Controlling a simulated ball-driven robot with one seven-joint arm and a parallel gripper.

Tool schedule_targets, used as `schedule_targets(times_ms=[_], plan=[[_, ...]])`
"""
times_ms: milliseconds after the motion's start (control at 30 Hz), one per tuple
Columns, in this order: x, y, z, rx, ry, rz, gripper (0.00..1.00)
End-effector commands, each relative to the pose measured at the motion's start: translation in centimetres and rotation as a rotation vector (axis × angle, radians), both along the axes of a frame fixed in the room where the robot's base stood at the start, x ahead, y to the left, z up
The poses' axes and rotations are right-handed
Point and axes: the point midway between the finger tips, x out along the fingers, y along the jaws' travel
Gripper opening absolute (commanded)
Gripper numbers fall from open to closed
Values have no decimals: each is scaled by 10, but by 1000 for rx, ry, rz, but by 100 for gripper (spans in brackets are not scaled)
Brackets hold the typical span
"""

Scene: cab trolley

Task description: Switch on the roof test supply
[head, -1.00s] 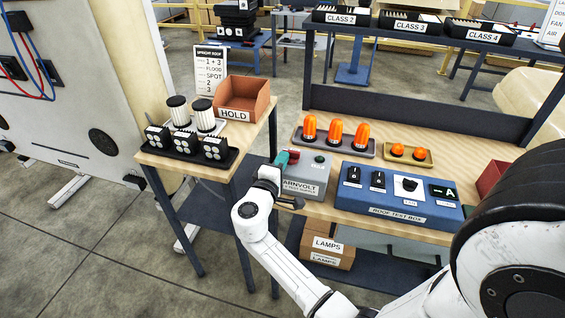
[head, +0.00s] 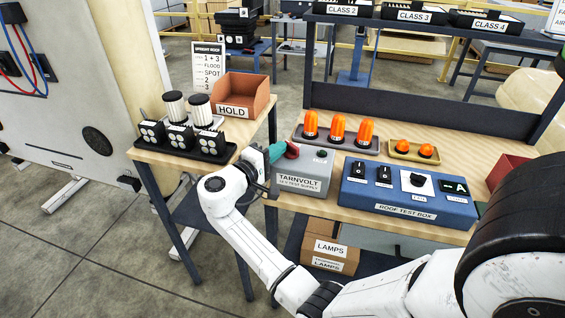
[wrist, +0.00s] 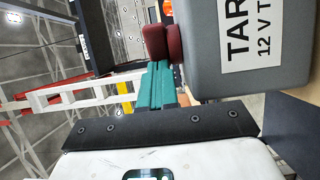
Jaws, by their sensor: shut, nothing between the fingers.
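The roof test supply is a grey box (head: 302,177) labelled TARNVOLT at the bench's left end. It also shows in the wrist view (wrist: 250,50), turned on its side. A small dark round part (head: 321,155) sits on its top at the right. My gripper (head: 281,151) has teal fingers, shut and empty, at the box's upper left. A dark red rounded part (head: 292,150) is at the fingertips, against the box's top in the wrist view (wrist: 163,42). I cannot tell whether they touch it or whether it belongs to the box. Any lit state is unclear.
A blue roof test box (head: 408,199) stands right of the supply. Orange lamps (head: 337,128) stand in trays behind. A side table left holds a HOLD bin (head: 240,95) and a black lamp tray (head: 185,146). LAMPS cartons (head: 325,247) sit below the bench.

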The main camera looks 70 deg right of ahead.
Motion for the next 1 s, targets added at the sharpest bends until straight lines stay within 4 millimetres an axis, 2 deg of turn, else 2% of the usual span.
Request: schedule_targets(times_ms=[67, 200, 467, 533, 833, 1000], plan=[[2, -3, -4, -1, -2, -1, 0], [7, -8, -2, -1, -2, -145, 0], [7, -17, -3, -1, -2, -136, 0], [10, -21, -1, 0, -3, -185, 0], [10, -15, 0, 0, 0, -173, 0], [22, 4, -1, -1, -1, -171, 0]])
